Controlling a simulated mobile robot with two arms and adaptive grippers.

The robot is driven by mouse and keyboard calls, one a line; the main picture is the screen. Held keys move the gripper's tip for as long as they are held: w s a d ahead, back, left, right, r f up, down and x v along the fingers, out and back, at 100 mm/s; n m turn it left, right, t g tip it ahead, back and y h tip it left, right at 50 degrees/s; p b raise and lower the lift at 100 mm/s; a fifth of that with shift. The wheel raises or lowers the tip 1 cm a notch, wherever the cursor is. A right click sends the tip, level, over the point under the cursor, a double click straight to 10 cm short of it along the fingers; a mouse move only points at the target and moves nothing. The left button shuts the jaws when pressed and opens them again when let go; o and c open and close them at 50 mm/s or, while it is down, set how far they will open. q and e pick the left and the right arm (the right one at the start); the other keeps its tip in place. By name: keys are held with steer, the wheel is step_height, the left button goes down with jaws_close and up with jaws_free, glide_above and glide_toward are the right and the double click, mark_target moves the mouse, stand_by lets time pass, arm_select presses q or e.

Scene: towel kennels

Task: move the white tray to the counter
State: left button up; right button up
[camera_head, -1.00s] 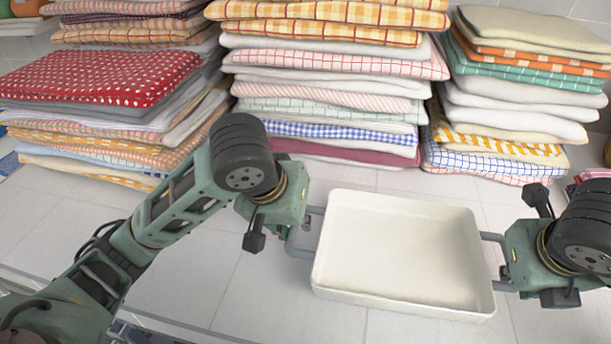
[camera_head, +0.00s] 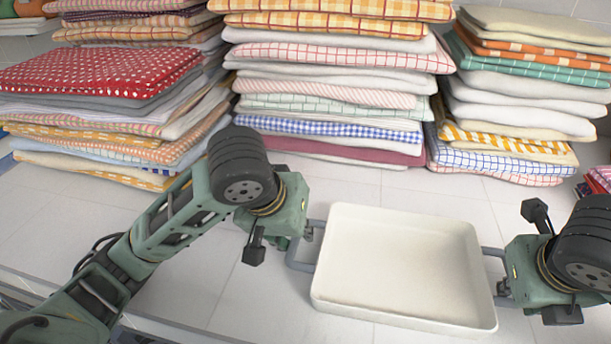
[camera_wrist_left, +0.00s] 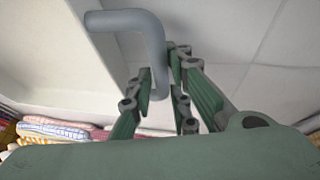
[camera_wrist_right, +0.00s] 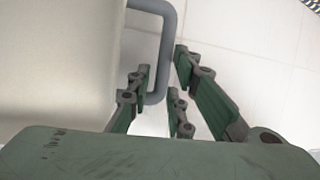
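The white tray (camera_head: 400,262) is empty and looks level, low in the head view, over a pale tiled surface. It has a grey handle at each end. My left gripper (camera_head: 305,230) is at the left handle (camera_head: 300,258), and the left wrist view shows this handle (camera_wrist_left: 150,32) between its fingers. My right gripper (camera_head: 504,283) is at the right handle (camera_head: 493,252), and the right wrist view shows that handle (camera_wrist_right: 168,45) between its fingers. Whether the tray's underside touches the surface cannot be told.
Bare pale tiles (camera_head: 430,190) lie between the tray and the stacks.

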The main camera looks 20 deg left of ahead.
arm_select(q)
steer(key=shift+o, duration=0.9)
steer(key=shift+s+d+f, duration=0.2)
steer(key=shift+s+f, duration=0.15)
steer(key=shift+f, duration=0.35)
arm_select(e)
steer(key=shift+o, duration=0.9)
steer(key=shift+f, duration=0.1)
arm_select(q)
steer(key=shift+w+d, duration=0.1)
arm_select(e)
steer(key=shift+w+d+f, duration=0.1)
steer(key=shift+w+d, duration=0.05)
arm_select(q)
steer(key=shift+r, duration=0.65)
arm_select(e)
steer(key=shift+w, duration=0.1)
arm_select(q)
steer(key=v, duration=0.7)
steer(key=shift+a+r, duration=0.15)
steer(key=shift+a, duration=0.15)
arm_select(e)
steer(key=v, duration=1.2)
